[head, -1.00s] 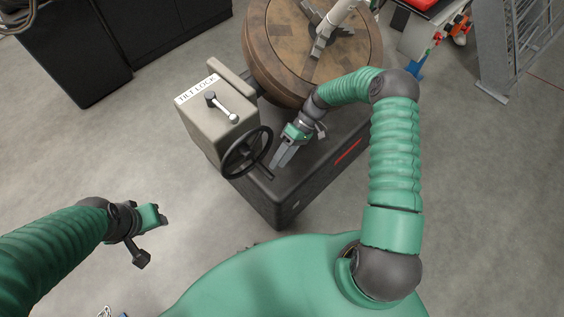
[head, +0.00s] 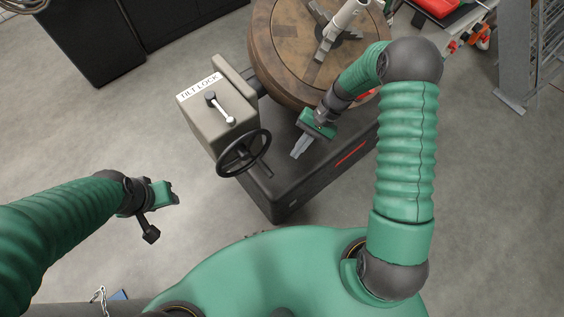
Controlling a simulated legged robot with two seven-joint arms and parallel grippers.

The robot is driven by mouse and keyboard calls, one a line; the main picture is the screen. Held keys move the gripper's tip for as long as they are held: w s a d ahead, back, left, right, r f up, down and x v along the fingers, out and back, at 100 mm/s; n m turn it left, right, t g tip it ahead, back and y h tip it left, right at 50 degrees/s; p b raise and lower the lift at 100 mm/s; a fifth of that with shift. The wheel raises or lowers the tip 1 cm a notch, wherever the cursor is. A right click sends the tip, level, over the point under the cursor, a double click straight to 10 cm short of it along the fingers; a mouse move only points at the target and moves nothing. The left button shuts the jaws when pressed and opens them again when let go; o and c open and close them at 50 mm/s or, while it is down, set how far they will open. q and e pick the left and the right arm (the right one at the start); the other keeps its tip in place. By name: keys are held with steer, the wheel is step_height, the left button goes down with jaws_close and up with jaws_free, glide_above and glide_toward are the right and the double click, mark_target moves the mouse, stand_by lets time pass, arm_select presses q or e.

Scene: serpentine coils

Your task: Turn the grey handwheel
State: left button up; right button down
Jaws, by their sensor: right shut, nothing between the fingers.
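The handwheel (head: 244,168), a dark grey spoked ring with a short handle, is on the front of a beige box (head: 213,131) labelled TILT LOCK. The wheel shows whole, with nothing in front of it. My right gripper (head: 297,153) is shut and empty, to the right of the wheel and apart from it, above the dark base. Its fingers point down and left. My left gripper (head: 174,192) is at the lower left, well away from the wheel. Its fingers are not clear enough to tell open from shut.
A lever (head: 220,108) stands on top of the box. A round wooden turntable (head: 275,50) with a metal clamp is behind, over the dark base (head: 285,198). Dark cabinets (head: 95,50) are at the upper left. A grey rack is at the upper right. Open floor lies left of the box.

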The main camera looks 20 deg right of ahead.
steer(key=s+d+r+m+t, duration=0.1)
steer(key=d+r+m, duration=0.2)
steer(key=m, duration=0.4)
steer(key=m+y+b, duration=0.2)
steer(key=y+b, duration=0.2)
steer(key=b, duration=0.1)
glide_toward(274, 177)
steer(key=w+d+f+x, duration=0.1)
steer(key=x, duration=0.9)
steer(key=shift+s+a+r+g, duration=0.15)
steer(key=shift+s+a+g, duration=0.2)
steer(key=shift+s+g, duration=0.15)
arm_select(q)
steer(key=f, duration=0.4)
steer(key=shift+s+d, duration=0.15)
steer(key=shift+d, duration=0.15)
arm_select(e)
steer(key=shift+a, duration=0.1)
